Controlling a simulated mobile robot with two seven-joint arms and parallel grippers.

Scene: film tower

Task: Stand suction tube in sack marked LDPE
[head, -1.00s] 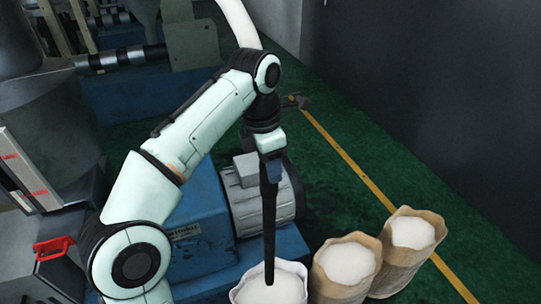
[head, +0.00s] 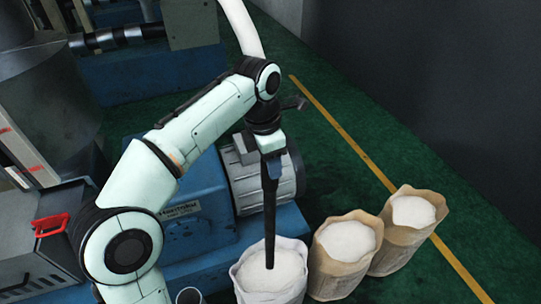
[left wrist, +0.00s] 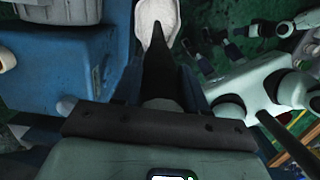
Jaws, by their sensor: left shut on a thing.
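The black suction tube (head: 270,215) hangs nearly upright from my left gripper (head: 271,150), which is shut on its upper part. Its lower end lies within the mouth of a white sack (head: 256,296) filled with white material, at the bottom centre of the head view. The tip meets the white surface in the picture; I cannot tell how deep it is. The left wrist view shows the tube (left wrist: 160,65) running from the gripper (left wrist: 163,92) toward the white sack (left wrist: 144,14). No marking is readable on the sack. A white hose (head: 241,28) rises behind the gripper.
Two brown paper sacks, a middle one (head: 335,277) and a right one (head: 397,250), stand beside the white one, also filled with white material. A blue machine with a grey motor (head: 258,184) stands close behind the tube. Green floor with a yellow line (head: 355,148) is clear at right.

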